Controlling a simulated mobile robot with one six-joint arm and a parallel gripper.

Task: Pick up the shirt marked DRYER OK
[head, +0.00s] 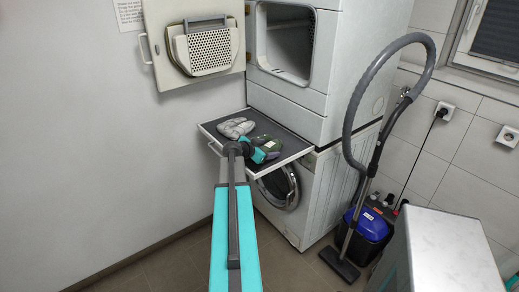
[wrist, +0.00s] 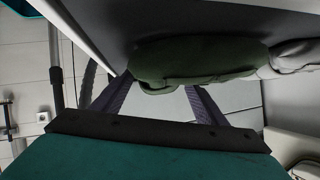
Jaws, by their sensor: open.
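A dark green folded garment (head: 266,141) lies on the pulled-out shelf (head: 290,141) between dryer and washer. It shows as a dark green roll in the wrist view (wrist: 195,60). A light grey garment (head: 236,127) lies beside it to the left; part of it shows at the right edge of the wrist view (wrist: 295,56). No DRYER OK marking is readable on either. My gripper (head: 272,154) is at the green garment, partly covering it. In the wrist view its two dark fingers (wrist: 158,88) are spread, with the green cloth just beyond the tips. Contact cannot be told.
The dryer (head: 285,45) stands above with its door (head: 198,45) swung open to the left. The washer (head: 318,190) is below the shelf. A vacuum cleaner (head: 368,228) with a tall hose (head: 352,105) stands right. A grey-white cabinet (head: 445,245) is at front right.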

